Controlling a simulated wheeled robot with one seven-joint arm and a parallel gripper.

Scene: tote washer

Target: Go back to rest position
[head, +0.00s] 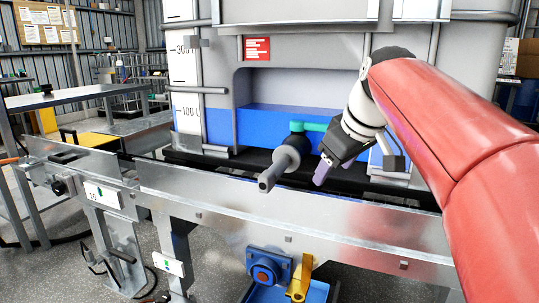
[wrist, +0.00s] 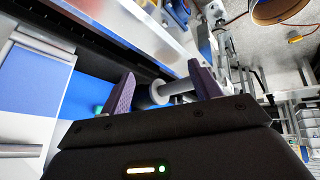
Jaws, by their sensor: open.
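My gripper (head: 325,172) hangs at the right of the head view, in front of the big grey tank (head: 300,48), with its purple fingers pointing down. In the wrist view the two purple fingers of my gripper (wrist: 162,70) stand well apart. A grey outlet pipe (head: 282,164) with a teal handle (head: 315,127) sticks out of the tank just left of my gripper. In the wrist view the pipe (wrist: 172,88) appears between the fingers; whether it lies between them or beyond cannot be told. In the head view the gripper looks apart from it.
A metal conveyor rail (head: 200,195) runs across the front below the gripper. A blue mount (head: 266,264) and a yellow lever (head: 300,278) sit under it. A metal table (head: 70,97) stands at the left. The floor in front is mostly clear.

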